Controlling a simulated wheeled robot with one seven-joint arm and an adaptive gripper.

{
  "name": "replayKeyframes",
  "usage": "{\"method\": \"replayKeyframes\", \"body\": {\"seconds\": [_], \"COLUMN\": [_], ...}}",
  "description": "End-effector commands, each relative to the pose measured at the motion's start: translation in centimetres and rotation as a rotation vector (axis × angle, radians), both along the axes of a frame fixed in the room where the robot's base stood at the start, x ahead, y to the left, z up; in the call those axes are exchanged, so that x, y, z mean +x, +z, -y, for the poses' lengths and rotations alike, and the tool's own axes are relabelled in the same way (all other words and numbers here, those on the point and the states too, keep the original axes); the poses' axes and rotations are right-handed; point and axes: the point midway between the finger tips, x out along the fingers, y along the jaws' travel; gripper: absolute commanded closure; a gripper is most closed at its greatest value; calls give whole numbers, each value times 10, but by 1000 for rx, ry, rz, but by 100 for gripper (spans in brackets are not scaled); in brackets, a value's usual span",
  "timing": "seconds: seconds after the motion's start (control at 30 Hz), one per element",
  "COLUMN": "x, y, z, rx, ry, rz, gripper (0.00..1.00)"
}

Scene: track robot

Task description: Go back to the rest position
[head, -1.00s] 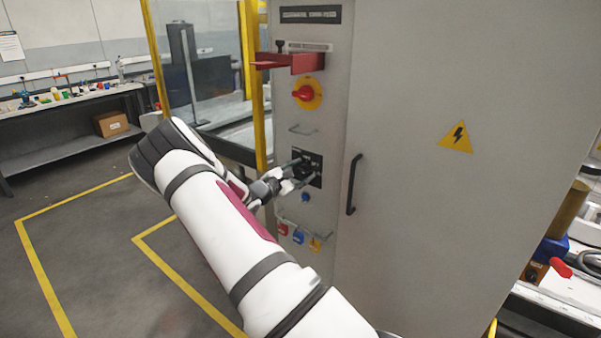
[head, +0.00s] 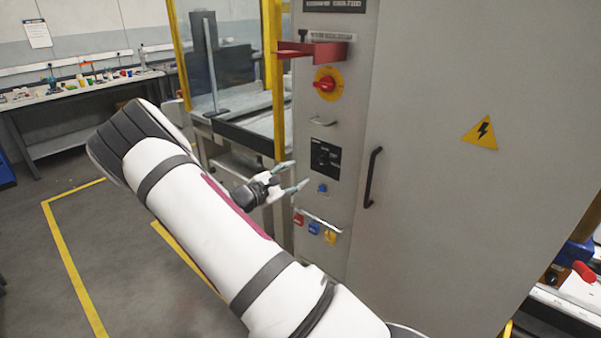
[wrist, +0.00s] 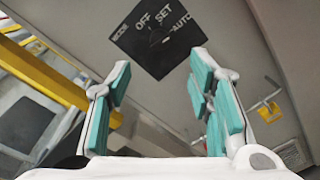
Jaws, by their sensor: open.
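My gripper (head: 297,176) is open and empty in the head view, a little to the left of the grey control cabinet (head: 415,230). Its two fingers with teal pads point toward the cabinet face. In the wrist view my gripper (wrist: 160,95) shows its fingers wide apart with nothing between them. A black selector plate (head: 325,159) on the cabinet lies just beyond the fingertips. In the wrist view this plate (wrist: 157,38) reads OFF, SET and AUTO. A gap shows between the fingertips and the plate.
The cabinet carries a red rotary switch (head: 325,83), a red bracket (head: 315,50), a black door handle (head: 373,177) and several small coloured tags (head: 314,227) below. A yellow-framed enclosure (head: 276,80) stands to the left. The floor (head: 110,235) at the left is open, with yellow lines.

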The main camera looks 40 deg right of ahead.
Motion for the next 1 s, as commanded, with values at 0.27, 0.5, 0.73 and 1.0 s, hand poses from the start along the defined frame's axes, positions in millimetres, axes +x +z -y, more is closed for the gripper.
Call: {"method": "replayKeyframes", "body": {"seconds": [0.27, 0.5, 0.73, 1.0], "x": [0, 0, -8, -62], "y": [0, 0, 8, 46], "z": [-2, -2, -4, -33], "rx": [0, 0, 36, 281], "ry": [0, 0, -34, -225], "rz": [0, 0, 36, 231], "gripper": [53, 53, 53, 53]}}
